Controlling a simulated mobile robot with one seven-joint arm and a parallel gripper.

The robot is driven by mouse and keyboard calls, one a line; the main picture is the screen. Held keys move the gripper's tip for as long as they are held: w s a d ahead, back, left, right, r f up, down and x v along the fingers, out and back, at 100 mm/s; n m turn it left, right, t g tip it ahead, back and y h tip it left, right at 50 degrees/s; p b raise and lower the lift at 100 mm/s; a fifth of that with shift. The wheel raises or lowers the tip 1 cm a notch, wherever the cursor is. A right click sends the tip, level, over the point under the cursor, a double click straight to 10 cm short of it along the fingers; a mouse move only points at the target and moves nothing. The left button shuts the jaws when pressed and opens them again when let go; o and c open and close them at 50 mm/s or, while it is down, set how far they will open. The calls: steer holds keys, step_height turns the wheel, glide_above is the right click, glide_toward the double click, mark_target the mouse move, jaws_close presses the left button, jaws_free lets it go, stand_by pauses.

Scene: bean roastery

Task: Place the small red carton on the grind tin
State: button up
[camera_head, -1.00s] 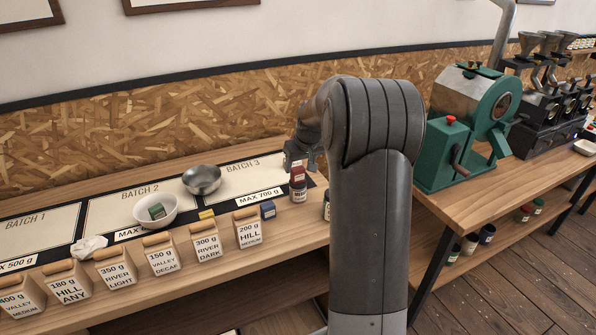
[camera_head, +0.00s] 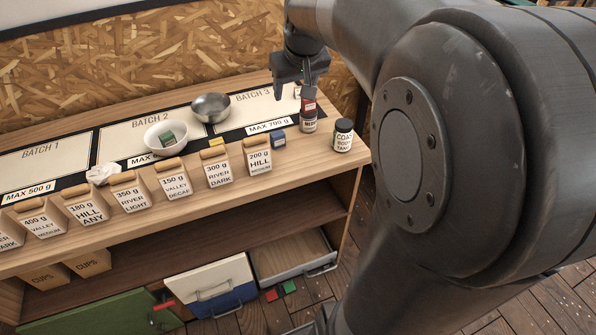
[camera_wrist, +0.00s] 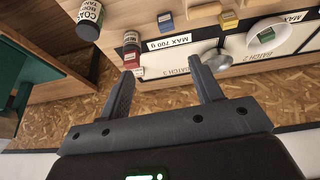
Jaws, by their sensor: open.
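The grind tin (camera_head: 309,125), dark with a pale label, stands upright on the bench right of the MAX 700 g sign. The small red carton (camera_head: 308,105) appears to sit on its top, partly hidden at its upper end by my gripper. In the wrist view the red carton (camera_wrist: 132,62) shows close to the left fingertip, with the tin (camera_wrist: 131,41) just past it. My gripper (camera_head: 294,90) is open, with nothing between its fingers, just above and behind the carton. I cannot tell whether a finger touches it.
A dark jar (camera_head: 343,135) stands right of the tin, and a blue carton (camera_head: 278,139) left of it. A steel bowl (camera_head: 211,108) and a white bowl (camera_head: 166,137) with a green carton (camera_head: 168,138) stand farther left. Labelled bags line the front edge. An open drawer (camera_head: 293,257) is below.

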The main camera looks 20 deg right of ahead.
steer(key=s+a+f, duration=0.1)
steer(key=s+a, duration=0.3)
steer(key=s, duration=0.7)
steer(key=s+a+f, duration=0.2)
steer(key=s+a, duration=0.2)
steer(key=s, duration=0.7)
steer(key=shift+a+t, duration=0.25)
steer(key=shift+t, duration=0.15)
